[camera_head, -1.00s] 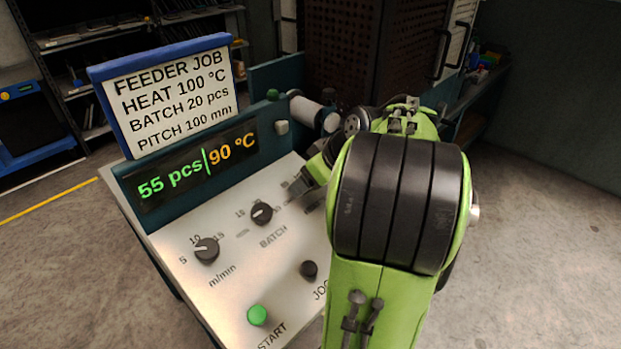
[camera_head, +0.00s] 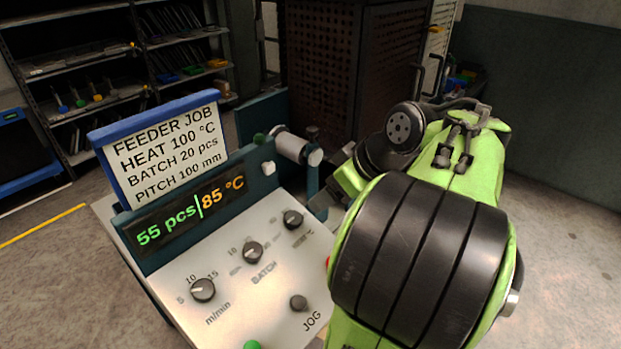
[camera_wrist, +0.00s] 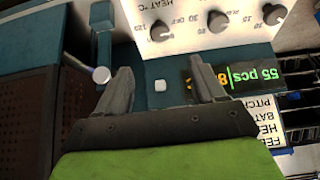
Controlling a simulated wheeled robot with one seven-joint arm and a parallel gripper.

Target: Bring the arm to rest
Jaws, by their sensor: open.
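My green and black arm fills the right of the head view, beside the feeder panel (camera_head: 225,290). My gripper is mostly hidden behind the arm there. In the wrist view my gripper (camera_wrist: 163,78) is open, its two fingers apart with nothing held. The panel appears upside down beyond the fingers, with a white button (camera_wrist: 160,85) in line with the gap. In the head view the display (camera_head: 190,211) reads 55 pcs and 85 °C. The job card (camera_head: 165,152) reads heat 100 °C, batch 20 pcs, pitch 100 mm. The heat knob (camera_head: 293,219) is clear of the arm.
A roller (camera_head: 297,146) sits behind the display. A dark perforated cabinet (camera_head: 345,70) stands behind the feeder. Shelves (camera_head: 85,70) with tools stand at the back left. Open floor (camera_head: 565,250) lies to the right of my arm.

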